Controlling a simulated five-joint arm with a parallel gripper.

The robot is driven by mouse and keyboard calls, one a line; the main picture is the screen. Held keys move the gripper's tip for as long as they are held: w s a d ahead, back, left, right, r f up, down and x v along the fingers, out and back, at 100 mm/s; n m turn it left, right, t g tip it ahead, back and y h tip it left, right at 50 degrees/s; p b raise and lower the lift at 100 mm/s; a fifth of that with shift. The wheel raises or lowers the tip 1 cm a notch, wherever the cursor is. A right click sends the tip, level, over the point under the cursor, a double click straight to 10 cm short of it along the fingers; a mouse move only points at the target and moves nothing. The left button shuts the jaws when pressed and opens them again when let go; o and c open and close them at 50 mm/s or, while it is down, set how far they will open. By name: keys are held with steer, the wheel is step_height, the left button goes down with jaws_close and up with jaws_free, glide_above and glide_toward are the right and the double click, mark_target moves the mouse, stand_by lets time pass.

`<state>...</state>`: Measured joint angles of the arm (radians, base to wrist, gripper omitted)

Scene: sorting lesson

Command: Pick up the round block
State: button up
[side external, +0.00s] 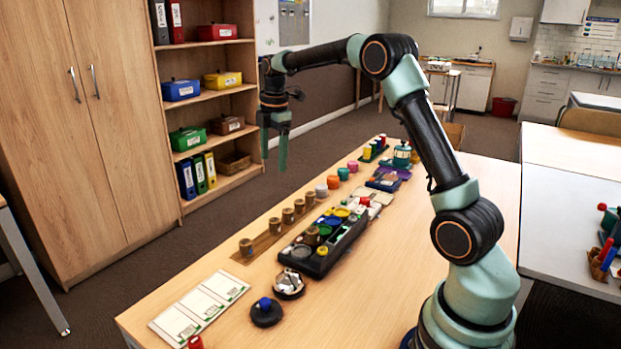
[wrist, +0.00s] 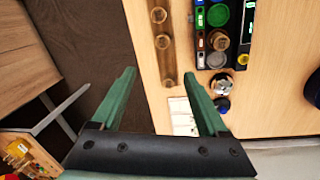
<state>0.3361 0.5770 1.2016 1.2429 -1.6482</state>
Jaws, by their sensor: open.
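I cannot tell which round piece the task means. My gripper (side external: 274,153) hangs high at the table's far left side, fingers pointing down, apart from the blocks. In the wrist view my gripper (wrist: 160,76) has its two green fingers spread wide with nothing between them.
A black compartment tray (side external: 345,247) holds several coloured round pieces. A black dish (side external: 266,316) with a blue knob and white cards (side external: 200,308) lie at the front. Coloured pots (side external: 343,173) stand farther back. Bare tabletop lies right of the tray. A shelf (side external: 216,92) stands behind.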

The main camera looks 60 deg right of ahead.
mark_target(288, 210)
steer(key=d+f+n, duration=0.1)
steer(key=d+f, duration=0.1)
steer(key=f, duration=0.5)
steer(key=w+d+f+n+g, duration=0.1)
steer(key=d+f+n, duration=0.1)
steer(key=f, duration=0.5)
steer(key=d+f+n, duration=0.1)
steer(key=d+f, duration=0.2)
steer(key=f, duration=0.4)
steer(key=shift+w+n, duration=0.3)
steer(key=shift+n, duration=0.1)
steer(key=shift+r, duration=0.1)
jaws_close()
